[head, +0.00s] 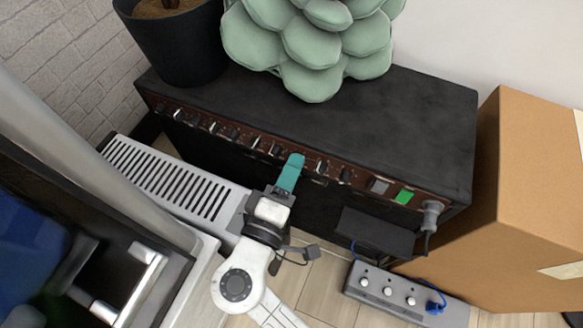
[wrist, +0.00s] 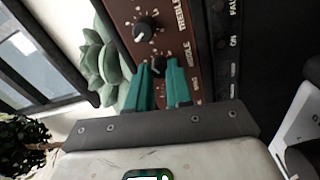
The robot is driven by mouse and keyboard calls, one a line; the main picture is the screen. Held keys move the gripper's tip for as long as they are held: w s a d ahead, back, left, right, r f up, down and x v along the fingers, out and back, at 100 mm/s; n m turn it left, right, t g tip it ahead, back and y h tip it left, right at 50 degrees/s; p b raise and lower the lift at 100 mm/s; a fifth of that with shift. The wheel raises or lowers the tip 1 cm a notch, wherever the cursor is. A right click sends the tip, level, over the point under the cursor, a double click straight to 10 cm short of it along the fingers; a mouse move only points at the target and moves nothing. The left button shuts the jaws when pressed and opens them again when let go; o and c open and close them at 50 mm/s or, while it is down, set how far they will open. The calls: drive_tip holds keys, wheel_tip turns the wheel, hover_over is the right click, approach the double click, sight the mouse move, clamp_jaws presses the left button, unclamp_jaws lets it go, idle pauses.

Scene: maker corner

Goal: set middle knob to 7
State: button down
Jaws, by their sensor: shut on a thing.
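The black amplifier (head: 420,120) has a brown control panel (head: 340,168) along its front edge, with a row of small knobs. In the wrist view, the middle knob (wrist: 158,65) sits between the two teal fingertips of my gripper (wrist: 160,72), near the label reading "MIDDLE". My gripper is shut on this knob. In the head view, my gripper (head: 294,162) reaches the panel and its fingers hide the knob. The treble knob (wrist: 145,27), with a white dial scale around it, is beside it. The held knob's pointer and number cannot be read.
A cardboard box (head: 535,190) is at right, and a pedal unit (head: 400,295) lies on the floor.

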drive_tip(key=c, duration=1)
unclamp_jaws()
drive_tip(key=p+v, duration=0.3)
drive_tip(key=v, duration=0.8)
